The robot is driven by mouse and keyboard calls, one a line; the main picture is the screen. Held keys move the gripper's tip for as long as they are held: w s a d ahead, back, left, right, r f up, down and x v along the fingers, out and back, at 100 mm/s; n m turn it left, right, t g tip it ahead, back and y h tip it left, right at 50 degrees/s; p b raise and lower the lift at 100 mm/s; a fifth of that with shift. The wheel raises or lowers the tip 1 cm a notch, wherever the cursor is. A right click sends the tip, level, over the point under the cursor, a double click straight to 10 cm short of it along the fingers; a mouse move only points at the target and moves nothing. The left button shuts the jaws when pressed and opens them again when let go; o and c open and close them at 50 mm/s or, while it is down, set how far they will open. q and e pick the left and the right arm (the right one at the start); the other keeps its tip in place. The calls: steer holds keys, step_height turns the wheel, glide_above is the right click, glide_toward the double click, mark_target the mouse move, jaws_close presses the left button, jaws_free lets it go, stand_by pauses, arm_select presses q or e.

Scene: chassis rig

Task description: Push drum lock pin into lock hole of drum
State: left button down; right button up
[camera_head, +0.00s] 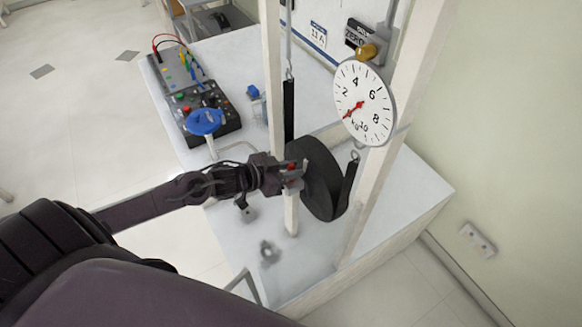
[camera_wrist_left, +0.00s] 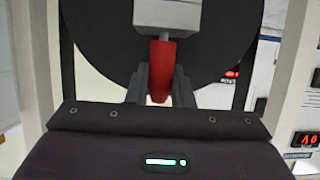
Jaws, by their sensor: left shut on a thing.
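The drum (camera_head: 322,178) is a large dark disc mounted between the white posts of the rig. It also fills the upper part of the left wrist view (camera_wrist_left: 100,45). The drum lock pin (camera_wrist_left: 161,68) is red and sits between the fingers of my left gripper (camera_wrist_left: 160,85), below a grey block (camera_wrist_left: 167,14) in that view. In the head view the left gripper (camera_head: 290,176) is at the front post beside the drum, shut on the red pin (camera_head: 292,167). The lock hole is hidden, and I cannot tell how deep the pin sits. My right gripper is not in view.
A round white dial (camera_head: 364,103) with a red needle hangs at the upper right. A dark control box (camera_head: 200,108) with coloured leads stands on the white table (camera_head: 225,62) at the back left. A blue round object (camera_head: 205,121) is near it. White posts (camera_head: 272,75) flank the drum.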

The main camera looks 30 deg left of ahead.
arm_select(q)
steer(key=shift+f, duration=0.35)
steer(key=c, duration=1.2)
jaws_free()
steer(key=shift+s+a+r, duration=0.1)
steer(key=shift+s+a, duration=0.15)
steer(key=shift+s, duration=0.15)
steer(key=shift+v, duration=3.4)
steer(key=shift+r, duration=0.15)
